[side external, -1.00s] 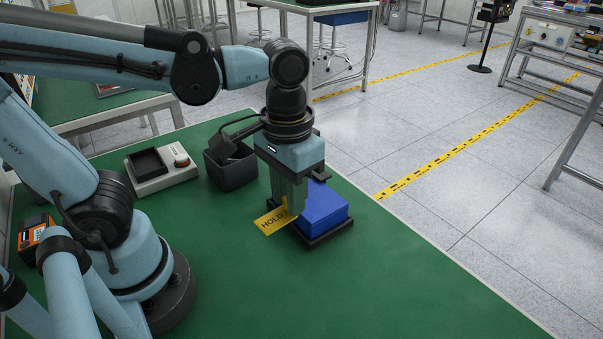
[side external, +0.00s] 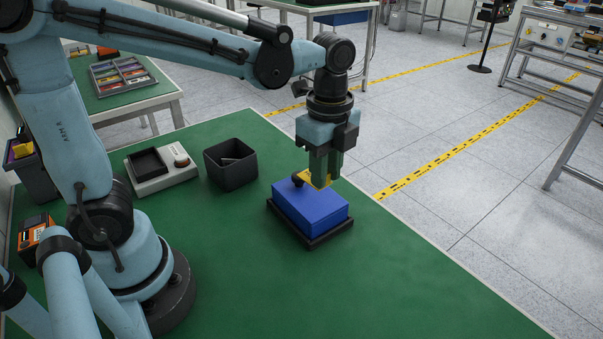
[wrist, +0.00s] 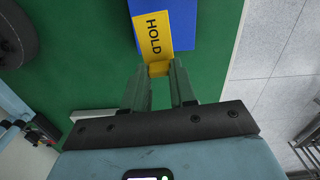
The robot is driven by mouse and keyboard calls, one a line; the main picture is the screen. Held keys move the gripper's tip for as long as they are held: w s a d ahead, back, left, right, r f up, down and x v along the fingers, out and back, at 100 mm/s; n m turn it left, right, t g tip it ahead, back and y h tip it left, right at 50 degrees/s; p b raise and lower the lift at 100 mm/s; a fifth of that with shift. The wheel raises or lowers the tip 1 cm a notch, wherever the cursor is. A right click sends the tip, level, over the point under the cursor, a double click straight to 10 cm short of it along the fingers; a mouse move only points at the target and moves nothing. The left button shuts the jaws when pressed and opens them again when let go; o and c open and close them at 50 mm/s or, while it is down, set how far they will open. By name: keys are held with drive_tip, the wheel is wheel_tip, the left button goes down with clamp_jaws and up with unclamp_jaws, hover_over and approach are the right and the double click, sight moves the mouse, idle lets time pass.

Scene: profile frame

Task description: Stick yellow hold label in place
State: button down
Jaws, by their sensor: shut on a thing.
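The yellow label (side external: 307,178) with the word HOLD is gripped at one edge by my gripper (side external: 323,181). It also shows in the wrist view (wrist: 152,32), sticking out past my fingertips (wrist: 159,70) and overlapping the blue block. The blue block (side external: 308,211) lies on a black tray (side external: 318,242) on the green table; part of it shows in the wrist view (wrist: 181,32). My gripper is above the block's far side. I cannot tell whether the label touches the block. A small dark rounded thing (side external: 297,181) shows at the block's far left top.
A black open bin (side external: 231,168) and a grey device with a black recess (side external: 160,172) stand behind and left of the block. An orange device (side external: 36,231) is at the far left. The table in front is clear. The table's edge runs close beyond the block.

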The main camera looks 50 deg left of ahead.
drive_tip(key=shift+w+a+f+m, duration=0.1)
drive_tip(key=shift+w+m, duration=0.15)
drive_tip(key=shift+m, duration=0.25)
drive_tip(key=shift+f, duration=2.75)
drive_tip(key=shift+f, duration=0.1)
drive_tip(key=c, duration=0.8)
unclamp_jaws()
